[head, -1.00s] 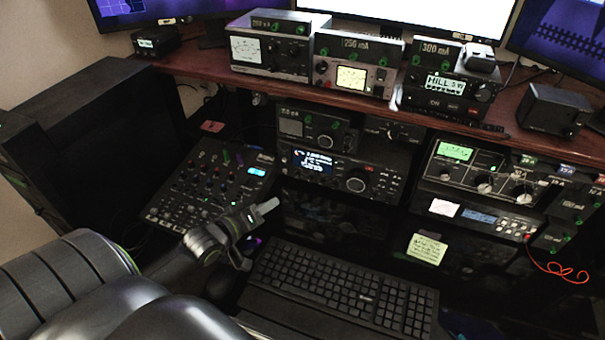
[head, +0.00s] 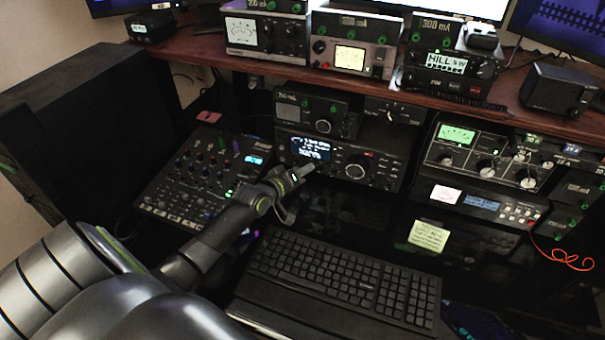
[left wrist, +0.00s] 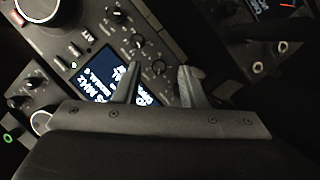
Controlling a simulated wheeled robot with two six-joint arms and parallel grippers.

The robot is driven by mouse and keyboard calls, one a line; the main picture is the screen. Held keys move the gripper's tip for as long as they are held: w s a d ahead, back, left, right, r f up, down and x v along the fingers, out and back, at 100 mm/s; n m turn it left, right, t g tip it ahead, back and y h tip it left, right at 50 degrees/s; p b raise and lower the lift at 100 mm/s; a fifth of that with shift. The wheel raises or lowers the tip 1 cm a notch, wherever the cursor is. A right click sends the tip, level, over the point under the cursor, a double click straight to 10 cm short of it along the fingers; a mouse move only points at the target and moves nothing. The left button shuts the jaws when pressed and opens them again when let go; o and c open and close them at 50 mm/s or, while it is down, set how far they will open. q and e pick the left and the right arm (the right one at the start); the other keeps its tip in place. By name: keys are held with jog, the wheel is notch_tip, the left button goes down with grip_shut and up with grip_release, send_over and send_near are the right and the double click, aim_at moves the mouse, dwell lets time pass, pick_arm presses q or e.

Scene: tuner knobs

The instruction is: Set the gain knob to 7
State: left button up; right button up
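A black radio (head: 395,165) with a lit display (head: 310,148) and a large dial (head: 357,164) stands under the shelf. In the left wrist view, its display (left wrist: 100,75), several small knobs and part of a large knob (left wrist: 38,8) show. One small knob (left wrist: 158,67) appears between my fingers, with no visible contact. I cannot read which knob is the gain knob, nor its setting. My left gripper (head: 301,178) is in front of the radio, below its display; its fingers are apart and empty in the left wrist view (left wrist: 160,84). My right gripper is not in view.
A black keyboard (head: 340,280) lies below the arm. A mixer panel (head: 200,180) is at the left. A tuner with a green meter (head: 456,134) and white knobs is at the right. Above is a wooden shelf (head: 200,50) with more radios.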

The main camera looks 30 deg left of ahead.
pick_arm(q)
jog(key=shift+w+f, duration=0.1)
jog(key=shift+w, duration=0.35)
